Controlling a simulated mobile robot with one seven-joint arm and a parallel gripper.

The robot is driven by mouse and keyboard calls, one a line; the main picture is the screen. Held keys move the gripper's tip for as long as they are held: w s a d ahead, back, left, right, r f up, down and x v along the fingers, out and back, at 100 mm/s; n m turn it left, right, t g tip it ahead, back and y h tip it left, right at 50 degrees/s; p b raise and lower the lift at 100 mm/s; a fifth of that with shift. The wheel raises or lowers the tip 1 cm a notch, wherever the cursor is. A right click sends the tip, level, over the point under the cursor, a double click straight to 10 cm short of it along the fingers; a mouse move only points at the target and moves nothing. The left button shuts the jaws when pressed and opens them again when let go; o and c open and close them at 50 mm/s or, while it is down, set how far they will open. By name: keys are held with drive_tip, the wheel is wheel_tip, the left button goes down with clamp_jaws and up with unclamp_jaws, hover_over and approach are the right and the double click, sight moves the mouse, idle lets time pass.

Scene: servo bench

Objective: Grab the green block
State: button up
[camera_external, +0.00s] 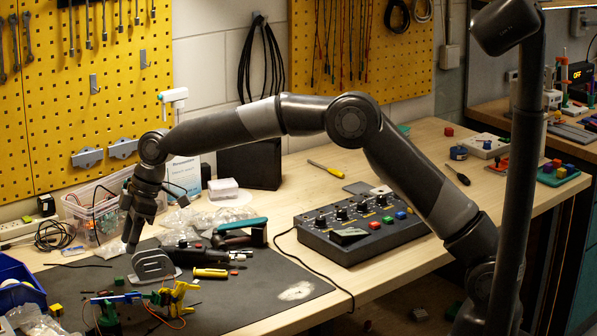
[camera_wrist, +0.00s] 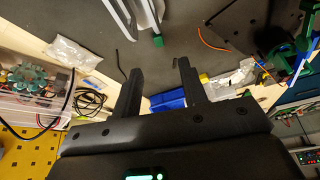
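A small green block (camera_wrist: 158,41) lies on the dark mat beside the grey bracket (camera_wrist: 138,15) in the wrist view. In the external view a small green block (camera_external: 119,281) shows just left of the grey bracket (camera_external: 153,266); it looks like the same one. My gripper (camera_wrist: 159,68) is open, with two dark fingers apart and nothing between them. In the external view my gripper (camera_external: 133,243) points down above the mat, near the back left of the bracket. The block appears beyond the fingertips, apart from them.
A blue bin (camera_external: 18,285) stands at the left edge. Small green and yellow servo arms (camera_external: 172,298) with wires stand in front of the bracket. Tools and a black control box (camera_external: 360,232) lie to the right.

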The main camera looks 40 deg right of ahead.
sight(120, 278)
drive_tip(key=x, duration=0.8)
drive_tip(key=shift+d+f, duration=0.15)
drive_tip(key=shift+f, duration=0.25)
drive_tip(key=shift+c, duration=0.2)
clamp_jaws()
